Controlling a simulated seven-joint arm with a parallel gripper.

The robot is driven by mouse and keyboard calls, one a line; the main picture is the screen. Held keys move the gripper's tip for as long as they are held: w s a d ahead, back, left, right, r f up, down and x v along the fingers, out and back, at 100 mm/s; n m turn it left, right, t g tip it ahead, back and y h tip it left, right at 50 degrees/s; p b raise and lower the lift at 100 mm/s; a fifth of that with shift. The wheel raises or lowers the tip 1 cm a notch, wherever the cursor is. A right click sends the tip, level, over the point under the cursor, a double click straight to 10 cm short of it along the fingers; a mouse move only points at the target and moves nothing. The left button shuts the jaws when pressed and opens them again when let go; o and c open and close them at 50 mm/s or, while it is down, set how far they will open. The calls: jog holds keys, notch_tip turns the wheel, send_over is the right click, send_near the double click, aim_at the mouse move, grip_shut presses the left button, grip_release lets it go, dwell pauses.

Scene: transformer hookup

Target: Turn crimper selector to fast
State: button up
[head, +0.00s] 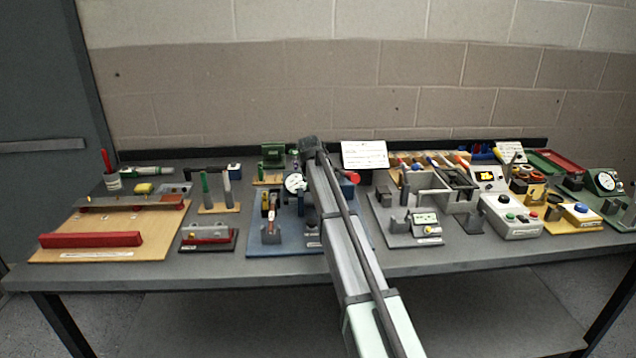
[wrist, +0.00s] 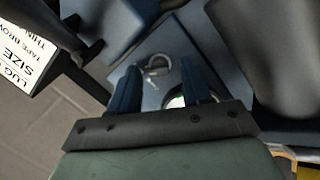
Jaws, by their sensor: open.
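My gripper (wrist: 162,85) shows in the wrist view with its two dark blue fingers apart and nothing clearly held between them. In the head view my arm reaches over the blue board (head: 262,249), and the fingers are hidden behind it. A small pale ring-shaped part (wrist: 156,66) lies on a blue-grey surface beyond the fingertips in the wrist view. A round white-faced part (wrist: 176,101) is partly covered by the right finger. A white dial (head: 294,183) stands on the blue board beside my arm. I cannot tell which part is the crimper selector or its setting.
A printed card (head: 365,154) stands behind my arm; its lettering about lug size shows in the wrist view (wrist: 28,50). Large dark shapes crowd the right of the wrist view. A grey board (head: 400,238) with blocks stands right of my arm. The table's front edge is mostly clear.

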jog(key=shift+r, duration=0.1)
jog(key=v, duration=1.3)
jog(key=shift+s+r, duration=0.2)
jog(key=shift+s, duration=0.05)
